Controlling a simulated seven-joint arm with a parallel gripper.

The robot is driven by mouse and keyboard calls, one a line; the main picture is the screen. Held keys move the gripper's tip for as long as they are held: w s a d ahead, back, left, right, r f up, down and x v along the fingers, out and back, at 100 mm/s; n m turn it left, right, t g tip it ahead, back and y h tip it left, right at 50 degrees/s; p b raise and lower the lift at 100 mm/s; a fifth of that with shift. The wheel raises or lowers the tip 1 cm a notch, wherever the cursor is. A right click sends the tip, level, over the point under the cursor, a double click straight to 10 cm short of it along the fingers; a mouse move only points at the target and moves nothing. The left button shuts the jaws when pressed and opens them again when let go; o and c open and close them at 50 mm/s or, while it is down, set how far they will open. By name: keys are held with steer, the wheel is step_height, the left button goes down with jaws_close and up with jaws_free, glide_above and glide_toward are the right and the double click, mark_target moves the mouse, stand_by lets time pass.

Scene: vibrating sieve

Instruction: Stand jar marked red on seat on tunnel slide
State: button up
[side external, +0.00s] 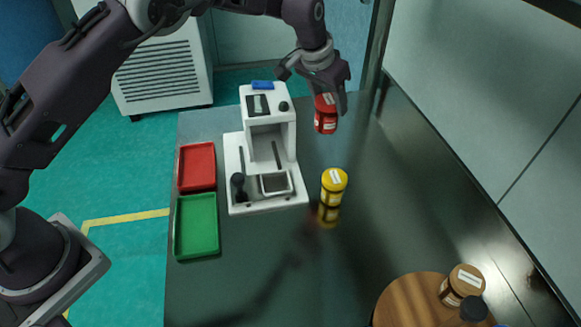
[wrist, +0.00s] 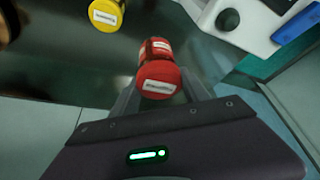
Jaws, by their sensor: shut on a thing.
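The jar marked red (side external: 326,117) has a red lid and a white label. My gripper (side external: 328,97) is shut on it, behind and right of the white machine, and holds it roughly upright. In the wrist view the red jar (wrist: 159,78) sits between the two fingers (wrist: 160,97). I cannot tell whether its base is clear of the table. The white machine (side external: 234,160) has a tunnel-like opening under its head. A square, pale-rimmed seat (side external: 276,191) lies at the front of its base, with nothing standing in it.
A yellow jar (side external: 333,182) stands right of the machine and shows in the wrist view (wrist: 105,14). Red (side external: 197,167) and green (side external: 196,226) trays lie to the left. A brown jar (side external: 462,285) stands on a round wooden board (side external: 405,303). A wall runs along the right.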

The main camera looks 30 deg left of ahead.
step_height(320, 180, up, 3)
steer(key=s+a+f+n+y, duration=0.15)
steer(key=s+a+n, duration=0.45)
steer(key=s, duration=0.7)
steer(key=shift+m, duration=0.8)
steer(key=f, duration=1.4)
steer(key=shift+w+a+f, duration=0.1)
steer(key=shift+w+a, duration=0.2)
steer(key=shift+a, duration=0.1)
steer(key=o, duration=1.4)
steer(key=shift+f, duration=0.1)
steer(key=shift+o, duration=0.2)
steer(key=v, duration=1.2)
